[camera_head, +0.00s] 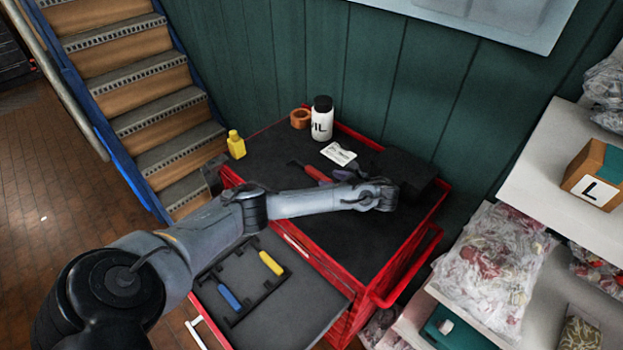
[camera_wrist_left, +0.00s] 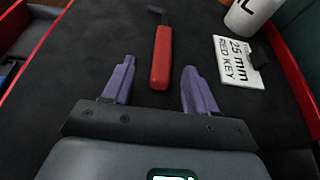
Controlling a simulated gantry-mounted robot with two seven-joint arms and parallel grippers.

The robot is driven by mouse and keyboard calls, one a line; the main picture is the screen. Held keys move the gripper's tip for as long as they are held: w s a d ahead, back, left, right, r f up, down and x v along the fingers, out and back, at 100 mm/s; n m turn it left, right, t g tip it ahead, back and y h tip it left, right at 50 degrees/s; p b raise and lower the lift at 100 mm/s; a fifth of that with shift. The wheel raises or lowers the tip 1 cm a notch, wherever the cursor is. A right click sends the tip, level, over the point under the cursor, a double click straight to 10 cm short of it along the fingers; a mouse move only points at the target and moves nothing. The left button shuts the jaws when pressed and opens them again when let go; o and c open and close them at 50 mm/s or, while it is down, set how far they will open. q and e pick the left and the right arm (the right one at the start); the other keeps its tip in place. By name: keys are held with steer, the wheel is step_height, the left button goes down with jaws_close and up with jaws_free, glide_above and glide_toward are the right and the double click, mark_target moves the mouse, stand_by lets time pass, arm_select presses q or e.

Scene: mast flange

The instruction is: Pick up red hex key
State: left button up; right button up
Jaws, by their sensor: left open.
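The red hex key (camera_head: 314,172) lies on the black top of the red tool cart. In the left wrist view its red handle (camera_wrist_left: 162,58) points toward my gripper and its dark bent shaft points away. My left gripper (camera_head: 331,175) is open, with two purple fingers. In the left wrist view the near part of the handle appears between the fingertips (camera_wrist_left: 158,66), with gaps on both sides. I cannot tell how far above the mat the fingertips are. My right gripper is in neither view.
A card reading "25 mm RED KEY" (camera_wrist_left: 240,62) lies right of the key. An open drawer holds blue (camera_head: 229,297) and yellow (camera_head: 271,263) handled tools.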

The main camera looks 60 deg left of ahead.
mark_target(318, 174)
arm_select(q)
steer(key=shift+s+a+f+b, duration=0.15)
steer(key=shift+a+f+b, duration=0.15)
steer(key=shift+a, duration=0.2)
steer(key=shift+s+a+f+b, duration=0.15)
steer(key=shift+a+b, duration=0.35)
steer(key=shift+b, duration=0.25)
steer(key=a, duration=0.3)
steer(key=shift+s+f, duration=0.2)
steer(key=shift+s, duration=0.15)
steer(key=shift+s+a+f, duration=0.1)
steer(key=shift+a+f, duration=0.1)
steer(key=shift+a, duration=0.25)
jaws_close()
